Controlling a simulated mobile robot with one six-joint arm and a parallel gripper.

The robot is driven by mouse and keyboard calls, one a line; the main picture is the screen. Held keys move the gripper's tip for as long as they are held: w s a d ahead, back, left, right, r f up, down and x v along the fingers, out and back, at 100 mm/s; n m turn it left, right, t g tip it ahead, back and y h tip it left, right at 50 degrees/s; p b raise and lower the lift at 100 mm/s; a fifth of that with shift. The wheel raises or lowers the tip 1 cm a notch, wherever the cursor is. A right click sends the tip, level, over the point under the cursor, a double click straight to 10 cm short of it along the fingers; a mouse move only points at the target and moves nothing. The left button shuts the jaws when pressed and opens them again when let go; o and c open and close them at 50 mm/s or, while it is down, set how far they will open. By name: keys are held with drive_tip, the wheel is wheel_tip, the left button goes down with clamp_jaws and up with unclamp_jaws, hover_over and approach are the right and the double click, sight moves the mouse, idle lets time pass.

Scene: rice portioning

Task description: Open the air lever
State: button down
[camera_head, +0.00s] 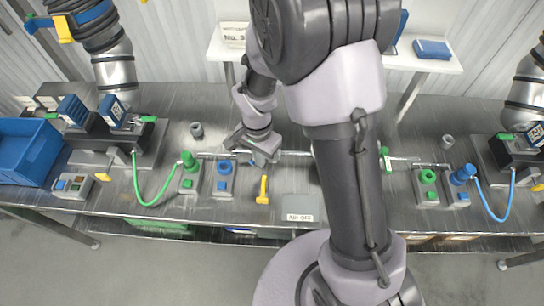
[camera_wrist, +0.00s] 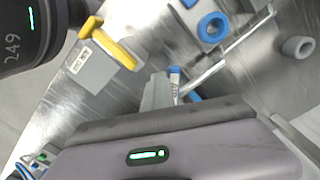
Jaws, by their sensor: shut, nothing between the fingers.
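My gripper (camera_head: 264,152) is low over the bench, at the thin metal pipe left of my arm's large column. In the wrist view its fingers (camera_wrist: 162,92) are shut with nothing between them. A small blue part (camera_wrist: 175,76), which looks like the lever on the pipe, shows right beside the fingertips. My fingers partly hide it, and I cannot tell whether they touch it. More blue (camera_wrist: 193,97) shows just below the pipe (camera_wrist: 228,54).
A blue ring fitting (camera_head: 225,167) and a green one (camera_head: 188,161) stand to the left. A similar green lever (camera_head: 385,158) is right of my arm. A grey cup (camera_head: 197,130) stands behind.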

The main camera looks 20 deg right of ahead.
drive_tip(key=shift+w+a, duration=0.65)
drive_tip(key=shift+w, duration=0.2)
drive_tip(key=shift+w+a, duration=0.25)
drive_tip(key=shift+w, duration=0.25)
drive_tip(key=shift+w+a, duration=0.2)
drive_tip(key=shift+w, duration=0.3)
wheel_tip(320, 180, up, 7)
drive_tip(key=p, duration=0.4)
drive_tip(key=shift+w+a+p, duration=0.15)
drive_tip(key=shift+a+p, duration=0.05)
drive_tip(key=shift+p, duration=0.1)
